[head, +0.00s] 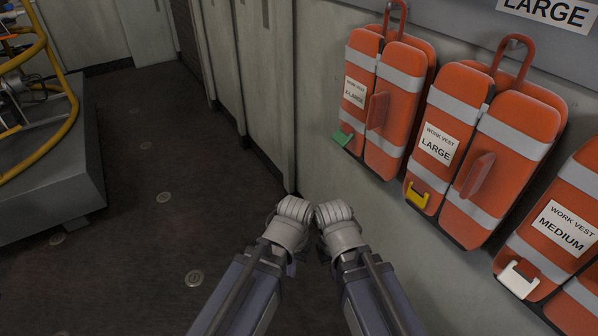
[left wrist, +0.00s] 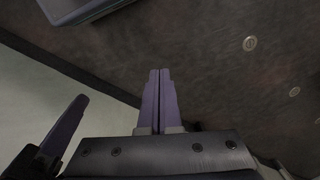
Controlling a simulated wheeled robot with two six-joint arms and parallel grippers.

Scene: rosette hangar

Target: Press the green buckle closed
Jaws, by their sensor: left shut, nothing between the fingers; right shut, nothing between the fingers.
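The green buckle (head: 343,137) sits at the lower left of the orange vest labelled X-LARGE (head: 388,98), on the wall right of centre in the head view. It looks tilted outward; whether its halves are engaged is too small to tell. My left gripper (head: 293,212) and right gripper (head: 335,215) are side by side, low and left of the vest, well apart from the buckle. The left fingers (left wrist: 160,72) are together and empty in the left wrist view, over the floor. The right gripper is shut and empty; its fingertips are mostly hidden in the head view.
A LARGE vest (head: 484,150) with a yellow buckle (head: 417,196) and a MEDIUM vest (head: 570,225) with a white buckle (head: 519,279) hang to the right. A grey platform (head: 60,185) with yellow rails stands left. The floor (head: 160,200) between is clear.

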